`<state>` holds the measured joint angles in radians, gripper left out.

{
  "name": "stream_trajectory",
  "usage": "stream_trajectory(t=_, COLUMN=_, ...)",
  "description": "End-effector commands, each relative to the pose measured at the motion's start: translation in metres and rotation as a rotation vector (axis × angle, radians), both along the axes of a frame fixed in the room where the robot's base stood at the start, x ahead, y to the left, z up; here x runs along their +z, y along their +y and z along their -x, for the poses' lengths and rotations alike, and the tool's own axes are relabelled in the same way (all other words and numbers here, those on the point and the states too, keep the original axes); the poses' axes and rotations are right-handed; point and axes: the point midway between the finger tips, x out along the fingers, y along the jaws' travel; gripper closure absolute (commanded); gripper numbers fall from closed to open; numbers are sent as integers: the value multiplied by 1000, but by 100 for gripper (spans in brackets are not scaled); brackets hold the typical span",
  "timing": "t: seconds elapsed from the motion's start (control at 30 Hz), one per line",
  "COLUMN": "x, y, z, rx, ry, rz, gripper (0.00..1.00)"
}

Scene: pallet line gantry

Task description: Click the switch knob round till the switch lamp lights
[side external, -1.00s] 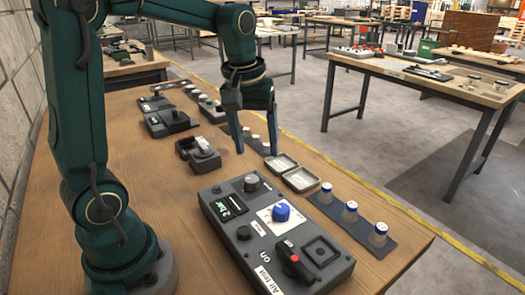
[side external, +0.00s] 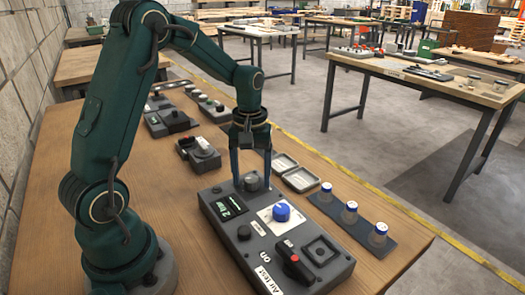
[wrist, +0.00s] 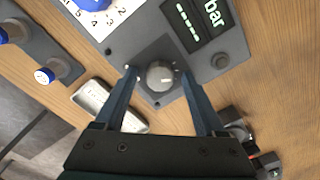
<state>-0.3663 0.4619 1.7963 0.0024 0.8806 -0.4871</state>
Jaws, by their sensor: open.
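A grey round knob (side external: 251,183) stands on a dark square plate at the far end of the grey control panel (side external: 222,232). In the wrist view the knob (wrist: 160,75) shows a pale pointer mark. My gripper (side external: 252,179) is open, pointing down, with one finger on each side of the knob. In the wrist view the fingertips of my gripper (wrist: 158,72) straddle the knob, with a gap visible on both sides. A small dull round fitting (wrist: 220,60) sits by the panel corner; I cannot tell whether it is the lamp. I see no clearly lit lamp.
The panel also carries a blue knob (side external: 281,211) on a white dial, a digital display (side external: 229,207) and a red-tipped lever (side external: 294,262). Blue-capped vials (side external: 349,212) stand to the right. Shallow trays (side external: 301,180) lie just behind. Bare wood lies left of the panel.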

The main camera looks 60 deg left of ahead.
Motion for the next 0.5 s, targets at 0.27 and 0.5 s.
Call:
stream_trajectory(t=0.27, x=0, y=0, z=0, rx=0, ry=0, rz=0, gripper=82)
stream_trajectory(t=0.5, x=0, y=0, z=0, rx=-7, ry=0, rz=0, gripper=100)
